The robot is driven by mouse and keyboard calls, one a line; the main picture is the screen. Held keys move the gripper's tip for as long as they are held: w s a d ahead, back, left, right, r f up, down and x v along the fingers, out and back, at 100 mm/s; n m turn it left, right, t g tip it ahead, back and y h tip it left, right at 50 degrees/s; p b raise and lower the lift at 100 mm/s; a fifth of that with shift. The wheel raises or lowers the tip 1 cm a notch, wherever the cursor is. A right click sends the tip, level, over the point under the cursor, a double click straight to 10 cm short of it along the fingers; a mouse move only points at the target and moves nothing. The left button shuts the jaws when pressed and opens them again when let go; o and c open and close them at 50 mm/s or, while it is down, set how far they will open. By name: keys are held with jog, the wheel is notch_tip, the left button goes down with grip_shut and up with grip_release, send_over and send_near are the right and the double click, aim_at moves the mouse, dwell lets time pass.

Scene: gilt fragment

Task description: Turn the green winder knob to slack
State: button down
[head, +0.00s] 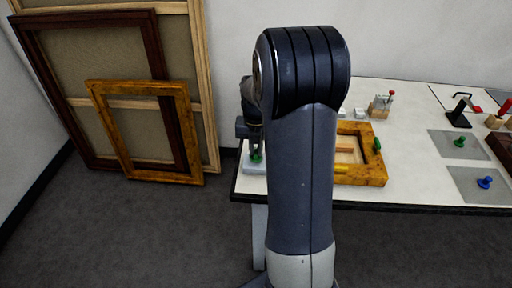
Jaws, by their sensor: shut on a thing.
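A green winder knob (257,158) sits on a pale grey block (254,169) at the left front corner of the table. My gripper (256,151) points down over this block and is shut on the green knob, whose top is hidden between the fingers. My own arm stands in front and covers much of the middle of the view. Which way the knob is turned cannot be told.
A gilt frame (374,175) with a green piece (377,145) lies right of my arm. A green knob (460,141) and a blue knob (485,182) sit on grey mats. A black clamp (459,112) stands behind. Empty frames (146,182) lean on the left wall.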

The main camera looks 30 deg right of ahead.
aim_at(256, 151)
jog(key=c, duration=1.5)
grip_release()
jog(key=shift+r, duration=0.15)
notch_tip(256, 151, up, 11)
jog(key=shift+f, duration=0.2)
notch_tip(256, 151, down, 11)
jog(key=shift+f, duration=0.1)
jog(key=shift+m, duration=0.3)
